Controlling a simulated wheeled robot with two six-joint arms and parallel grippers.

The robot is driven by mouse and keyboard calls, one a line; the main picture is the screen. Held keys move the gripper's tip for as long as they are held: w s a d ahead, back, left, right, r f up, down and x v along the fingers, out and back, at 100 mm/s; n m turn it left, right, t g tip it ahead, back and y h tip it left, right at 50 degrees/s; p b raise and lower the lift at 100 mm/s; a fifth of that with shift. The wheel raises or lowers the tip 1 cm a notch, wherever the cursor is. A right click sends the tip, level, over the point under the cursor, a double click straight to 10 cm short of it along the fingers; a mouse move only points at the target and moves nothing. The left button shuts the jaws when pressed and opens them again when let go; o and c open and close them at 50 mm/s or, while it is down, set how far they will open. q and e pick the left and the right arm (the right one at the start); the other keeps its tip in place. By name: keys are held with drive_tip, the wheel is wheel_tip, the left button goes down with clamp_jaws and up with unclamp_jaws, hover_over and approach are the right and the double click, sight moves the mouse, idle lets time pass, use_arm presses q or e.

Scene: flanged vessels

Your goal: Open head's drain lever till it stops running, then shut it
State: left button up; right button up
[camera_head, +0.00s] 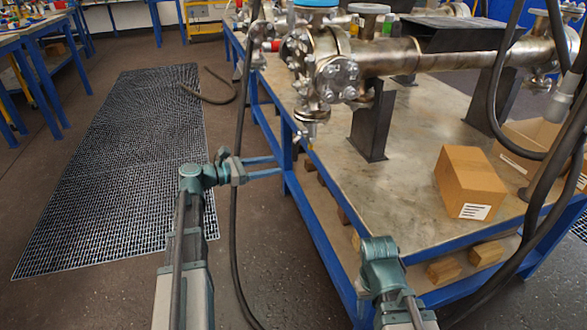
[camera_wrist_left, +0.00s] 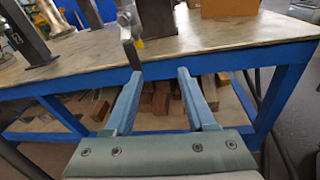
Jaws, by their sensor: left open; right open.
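The vessel's flanged head (camera_head: 335,75) is at the left end of a horizontal metal vessel (camera_head: 440,52) on the bench. A small drain valve (camera_head: 311,117) hangs below the head at the bench's left edge. It also shows in the left wrist view (camera_wrist_left: 128,22), with what looks like its dark lever (camera_wrist_left: 132,54) pointing down. My left gripper (camera_head: 281,165) is open and empty, below and a little left of the valve. In the wrist view the lever hangs ahead, nearer the left fingertip; contact cannot be told. My right arm shows low in the head view; its gripper does not.
The blue-framed bench (camera_head: 400,185) has a front edge just beyond my left fingers. A cardboard box (camera_head: 468,183) stands on it at the right. Dark hoses hang left and right. Wooden blocks (camera_head: 444,270) lie on the lower shelf. A floor grating (camera_head: 120,150) lies clear at left.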

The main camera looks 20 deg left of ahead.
use_arm(q)
drive_tip(key=n+t+b, duration=0.2)
approach(295, 150)
drive_tip(key=s+a+f, duration=0.1)
drive_tip(key=s+a, duration=0.1)
drive_tip(key=a, duration=0.1)
drive_tip(key=x, duration=1.4)
use_arm(e)
drive_tip(key=f, duration=0.3)
drive_tip(key=shift+w+a, duration=0.15)
drive_tip(key=shift+w, duration=0.1)
use_arm(q)
drive_tip(key=shift+a, duration=0.1)
clamp_jaws()
